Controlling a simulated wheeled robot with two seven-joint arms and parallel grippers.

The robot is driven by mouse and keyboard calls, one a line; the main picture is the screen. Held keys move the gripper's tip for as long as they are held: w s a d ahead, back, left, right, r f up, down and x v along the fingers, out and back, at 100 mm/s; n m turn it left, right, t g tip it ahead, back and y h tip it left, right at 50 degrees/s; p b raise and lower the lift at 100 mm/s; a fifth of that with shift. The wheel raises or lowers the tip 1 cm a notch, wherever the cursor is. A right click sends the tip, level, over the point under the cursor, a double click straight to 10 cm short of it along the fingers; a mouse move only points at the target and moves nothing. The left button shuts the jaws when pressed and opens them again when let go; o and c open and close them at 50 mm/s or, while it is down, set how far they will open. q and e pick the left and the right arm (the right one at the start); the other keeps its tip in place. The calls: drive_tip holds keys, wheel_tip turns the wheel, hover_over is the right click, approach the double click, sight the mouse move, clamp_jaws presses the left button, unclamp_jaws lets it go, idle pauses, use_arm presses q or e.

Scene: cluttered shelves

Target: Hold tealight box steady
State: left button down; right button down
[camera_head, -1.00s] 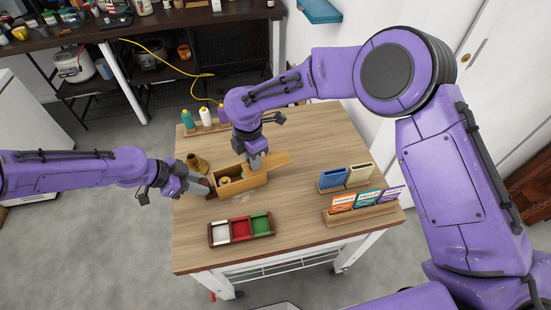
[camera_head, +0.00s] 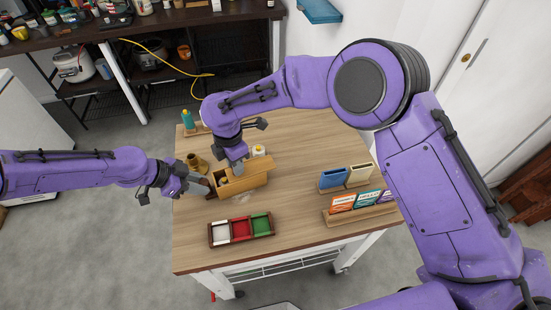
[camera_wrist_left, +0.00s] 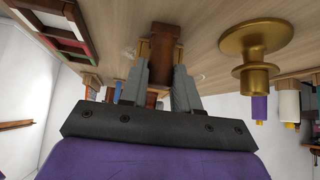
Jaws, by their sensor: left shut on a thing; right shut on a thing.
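The tealight box (camera_head: 247,187) is a long wooden box on the table, upright, with its sliding lid (camera_head: 257,166) along the top. A round item (camera_head: 224,181) shows in the uncovered left part. My left gripper (camera_head: 204,189) is shut on the box's left end. The left wrist view shows its fingers (camera_wrist_left: 158,88) on either side of a brown wooden end piece (camera_wrist_left: 162,45). My right gripper (camera_head: 238,169) is shut at the lid's left end, from above; its fingertips are small and the contact is partly hidden.
A brass candle holder (camera_head: 196,164) stands close behind my left gripper. A small white-and-yellow item (camera_head: 259,150) is behind the box. A tray of white, red and green compartments (camera_head: 240,229) lies in front. Card racks (camera_head: 360,215) stand at the right.

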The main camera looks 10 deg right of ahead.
drive_tip(key=shift+s+a, duration=0.25)
drive_tip(key=shift+a, duration=1.4)
drive_tip(key=c, duration=0.9)
unclamp_jaws()
drive_tip(key=shift+o, duration=0.2)
wheel_tip(320, 180, up, 12)
